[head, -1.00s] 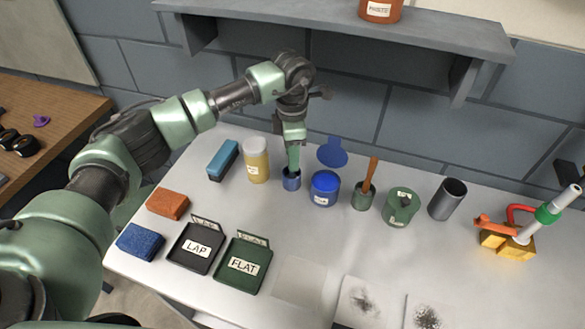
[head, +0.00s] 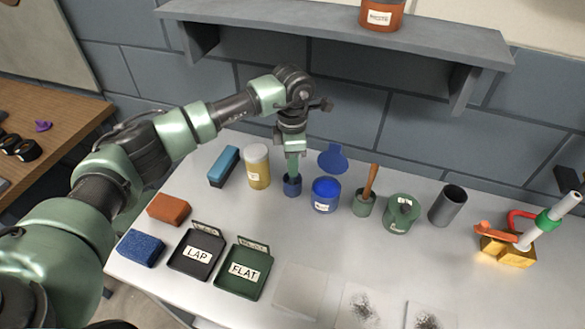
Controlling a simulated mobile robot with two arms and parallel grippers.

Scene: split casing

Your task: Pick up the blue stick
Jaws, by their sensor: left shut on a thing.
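My left gripper (head: 292,165) points straight down over a small blue cup (head: 292,187) on the white table, its fingertips at the cup's mouth. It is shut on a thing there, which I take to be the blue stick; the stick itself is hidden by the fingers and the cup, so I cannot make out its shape. The blue cup stands upright between a cream jar (head: 257,168) and an open blue jar (head: 325,194). My right gripper is not in view.
A green cup (head: 363,203) with a brown stick (head: 371,182), a green canister (head: 401,215) and a grey tube (head: 447,203) stand to the right. The LAP tray (head: 180,263) and FLAT tray (head: 237,286) lie in front. A shelf (head: 330,30) hangs behind.

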